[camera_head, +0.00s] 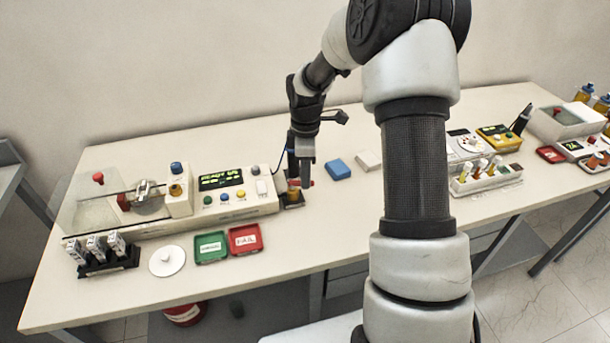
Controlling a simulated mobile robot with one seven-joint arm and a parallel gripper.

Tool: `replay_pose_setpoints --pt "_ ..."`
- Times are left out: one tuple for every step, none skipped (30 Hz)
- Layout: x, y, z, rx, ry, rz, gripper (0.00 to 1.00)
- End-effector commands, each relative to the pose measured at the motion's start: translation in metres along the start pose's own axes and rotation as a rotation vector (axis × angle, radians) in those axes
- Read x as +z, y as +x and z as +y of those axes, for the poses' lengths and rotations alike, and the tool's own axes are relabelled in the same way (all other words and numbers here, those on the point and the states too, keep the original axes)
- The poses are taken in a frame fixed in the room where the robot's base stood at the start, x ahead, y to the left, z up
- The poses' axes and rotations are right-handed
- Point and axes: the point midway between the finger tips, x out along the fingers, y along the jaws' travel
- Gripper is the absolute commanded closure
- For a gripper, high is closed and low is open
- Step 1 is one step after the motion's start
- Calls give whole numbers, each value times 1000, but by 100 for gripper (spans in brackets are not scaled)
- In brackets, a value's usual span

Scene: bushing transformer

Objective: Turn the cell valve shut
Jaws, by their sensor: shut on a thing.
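My gripper (298,178) points down at the right end of the white test unit (232,195). It is shut on a small part there, which looks like the valve of a small amber cell (293,194) on a dark base. A red tip (311,183) shows just right of the fingers. The fingers hide most of the valve, so I cannot tell how far it is turned.
A green tray (210,247) and a red FAIL tray (245,239) lie in front of the unit. A blue block (339,169) and a white block (368,160) lie to the right. A vial rack (487,178) stands beyond my arm. The table's front middle is clear.

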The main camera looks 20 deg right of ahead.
Motion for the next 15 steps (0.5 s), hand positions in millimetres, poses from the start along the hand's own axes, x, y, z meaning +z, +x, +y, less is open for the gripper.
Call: replay_pose_setpoints --pt "1 -2 2 1 -36 0 100" --pt "0 -2 3 1 -59 0 100" --pt "0 -2 4 1 -88 1 100" --pt "0 -2 5 1 -109 1 100" --pt "0 -2 5 1 -128 1 100" --pt "0 -2 6 1 -153 1 100" --pt "0 -2 7 1 -169 0 100" --pt "0 -2 8 2 -185 0 100" --pt "0 -2 8 2 -204 0 100" --pt "-1 -2 9 2 -217 0 100" --pt "-1 -2 9 2 -230 0 100" --pt "-1 -2 9 1 -243 1 100" --pt "-1 -1 10 1 -254 1 100" --pt "-1 -1 10 1 -263 0 100" --pt "-1 -1 10 1 -272 0 100"
